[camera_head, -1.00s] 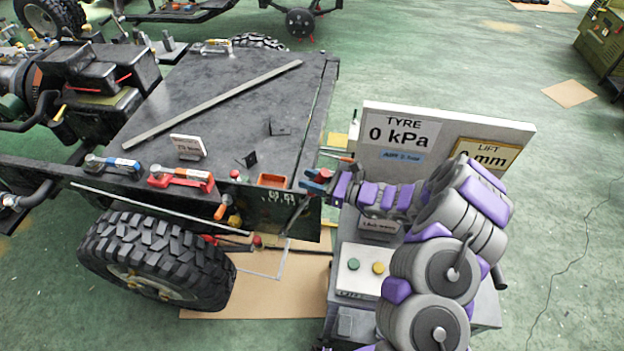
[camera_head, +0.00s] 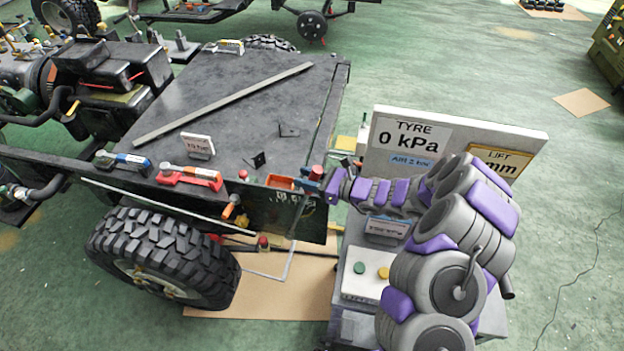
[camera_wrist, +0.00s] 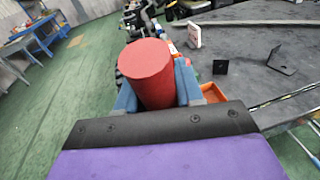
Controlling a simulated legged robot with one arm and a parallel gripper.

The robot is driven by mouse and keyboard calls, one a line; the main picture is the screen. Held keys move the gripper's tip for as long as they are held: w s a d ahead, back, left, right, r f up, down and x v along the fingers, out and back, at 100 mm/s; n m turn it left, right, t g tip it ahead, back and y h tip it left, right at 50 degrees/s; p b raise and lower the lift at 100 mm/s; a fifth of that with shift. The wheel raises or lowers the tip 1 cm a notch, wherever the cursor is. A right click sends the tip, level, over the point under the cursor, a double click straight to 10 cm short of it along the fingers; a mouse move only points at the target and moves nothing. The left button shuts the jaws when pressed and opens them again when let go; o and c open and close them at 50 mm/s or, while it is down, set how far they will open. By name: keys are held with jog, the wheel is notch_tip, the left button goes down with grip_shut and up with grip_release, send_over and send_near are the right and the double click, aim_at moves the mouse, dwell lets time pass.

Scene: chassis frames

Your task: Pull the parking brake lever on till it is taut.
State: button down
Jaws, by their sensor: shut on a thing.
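My gripper (camera_head: 313,184) is at the rear right corner of the chassis deck, beside the small orange tray (camera_head: 279,181). Its blue fingers are shut on a red cylindrical grip (camera_wrist: 149,72), which stands up between them in the wrist view. The red top of this grip (camera_head: 317,172) also shows in the head view. I take it as the parking brake lever's handle. A thin dark rod (camera_head: 297,214) runs down from the gripper along the chassis side. The fingers and arm hide much of the lever, and I cannot tell whether it is taut.
The dark deck (camera_head: 240,120) carries a long metal bar (camera_head: 225,104), a small white sign (camera_head: 198,145) and black brackets. Red (camera_head: 190,176) and blue (camera_head: 122,161) tools lie on its near edge. A tyre (camera_head: 165,255) is below.

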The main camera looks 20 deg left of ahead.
jog(key=shift+w, duration=0.1)
jog(key=c, duration=0.8)
grip_release()
jog(key=s+d+r+p, duration=0.1)
jog(key=s+d+p, duration=0.1)
jog(key=d, duration=1.5)
jog(key=shift+r, duration=0.35)
jog(key=shift+s+d, duration=0.1)
